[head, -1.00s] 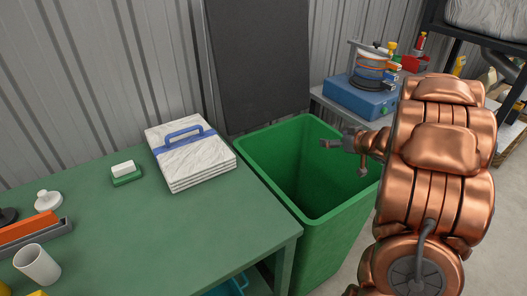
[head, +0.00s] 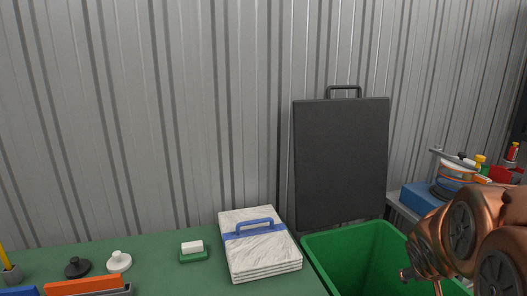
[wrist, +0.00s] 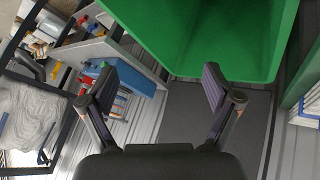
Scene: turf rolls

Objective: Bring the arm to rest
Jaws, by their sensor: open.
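My gripper (wrist: 158,90) is open and empty in the wrist view, its two fingers spread wide. The green bin (wrist: 190,40) fills the top of that view, beyond the fingertips. In the head view my copper-coloured arm is at the lower right, and part of my gripper (head: 420,274) shows in front of the open green bin (head: 350,252). The rest of the gripper is hidden or cut off there. I cannot tell how far the fingers are from the bin wall.
A green table (head: 150,262) holds a white stack with a blue handle (head: 262,258), a white-and-green block (head: 193,250) and small items. A dark panel (head: 341,165) leans on the metal wall behind the bin. A blue box (head: 420,198) stands on a shelf at right.

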